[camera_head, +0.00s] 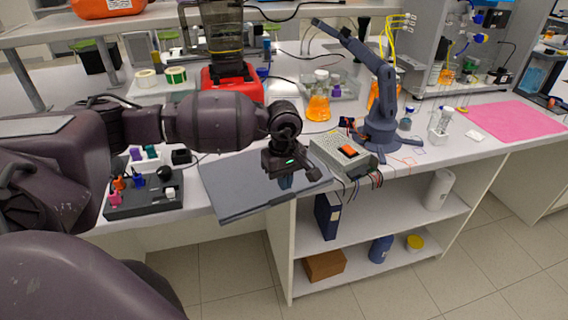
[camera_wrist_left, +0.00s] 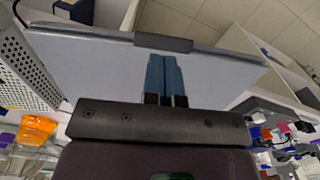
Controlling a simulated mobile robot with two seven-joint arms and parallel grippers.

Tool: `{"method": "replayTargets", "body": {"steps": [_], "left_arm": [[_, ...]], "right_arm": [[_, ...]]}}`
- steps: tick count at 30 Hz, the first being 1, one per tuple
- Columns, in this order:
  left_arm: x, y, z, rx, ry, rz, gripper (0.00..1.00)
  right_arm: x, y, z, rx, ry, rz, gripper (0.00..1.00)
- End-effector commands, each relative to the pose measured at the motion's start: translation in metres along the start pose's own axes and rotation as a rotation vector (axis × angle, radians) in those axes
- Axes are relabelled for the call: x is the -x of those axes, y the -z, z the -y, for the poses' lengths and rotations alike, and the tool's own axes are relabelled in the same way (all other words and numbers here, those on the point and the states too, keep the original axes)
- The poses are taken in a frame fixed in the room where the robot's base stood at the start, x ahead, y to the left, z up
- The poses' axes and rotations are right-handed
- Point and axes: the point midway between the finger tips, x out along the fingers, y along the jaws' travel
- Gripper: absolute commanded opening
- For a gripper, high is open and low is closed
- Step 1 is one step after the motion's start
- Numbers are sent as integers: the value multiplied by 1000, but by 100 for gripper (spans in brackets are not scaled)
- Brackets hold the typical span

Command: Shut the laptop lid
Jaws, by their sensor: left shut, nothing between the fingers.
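The laptop (camera_head: 232,180) is a flat grey slab at the front of the bench, with its front edge near or past the bench edge. Its lid lies down flat over the base; I cannot tell whether a thin gap remains. In the left wrist view the lid (camera_wrist_left: 100,72) fills the middle, with a dark notch strip on its far edge. My left gripper (camera_head: 286,182) is over the right part of the lid, blue fingers pointing down. The fingers (camera_wrist_left: 165,75) are together and empty, at or just above the lid; contact is unclear. My right gripper is out of view.
A grey power box (camera_head: 343,155) with an orange switch and wires sits close right of the laptop. A blue-grey small robot arm (camera_head: 381,125) stands behind it. A dark tray (camera_head: 144,194) with small coloured parts lies left. An orange flask (camera_head: 318,105) stands behind.

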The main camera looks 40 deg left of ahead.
Motion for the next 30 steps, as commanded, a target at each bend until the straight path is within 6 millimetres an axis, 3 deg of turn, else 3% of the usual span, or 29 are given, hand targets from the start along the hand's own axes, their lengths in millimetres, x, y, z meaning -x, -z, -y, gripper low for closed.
{"method": "replayTargets", "body": {"steps": [8, 22, 30], "left_arm": [[-27, -1, 0, 0, 1, 1, 0], [-32, 0, 0, 0, 0, 0, 0], [-52, -1, 0, -1, 3, 1, 0]], "right_arm": [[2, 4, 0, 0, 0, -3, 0], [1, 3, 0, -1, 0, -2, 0], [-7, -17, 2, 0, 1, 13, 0]]}}
